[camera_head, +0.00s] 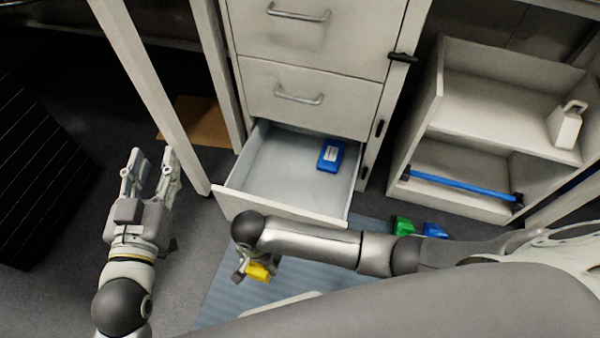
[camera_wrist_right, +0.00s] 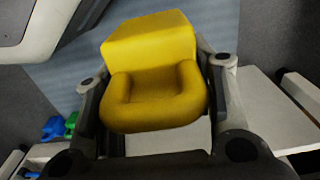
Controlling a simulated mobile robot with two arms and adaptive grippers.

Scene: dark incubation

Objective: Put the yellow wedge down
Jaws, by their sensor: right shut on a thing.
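The yellow wedge (camera_head: 258,272) is held in my right gripper (camera_head: 250,274), in front of the open bottom drawer and over the blue-grey mat (camera_head: 240,300). In the right wrist view the yellow wedge (camera_wrist_right: 155,75) fills the middle, with a finger of my right gripper (camera_wrist_right: 158,100) on each side of it. The wedge's underside is hidden, so I cannot tell whether it touches the mat. My left gripper (camera_head: 150,172) is open and empty, left of the drawer, above the dark floor.
The open bottom drawer (camera_head: 232,204) holds a blue box (camera_head: 331,155). A green piece (camera_head: 403,226) and a blue piece (camera_head: 434,230) lie right of the drawer, beyond my right arm. A shelf (camera_head: 470,195) at right holds a blue bar (camera_head: 460,186) and a white jug (camera_head: 566,125).

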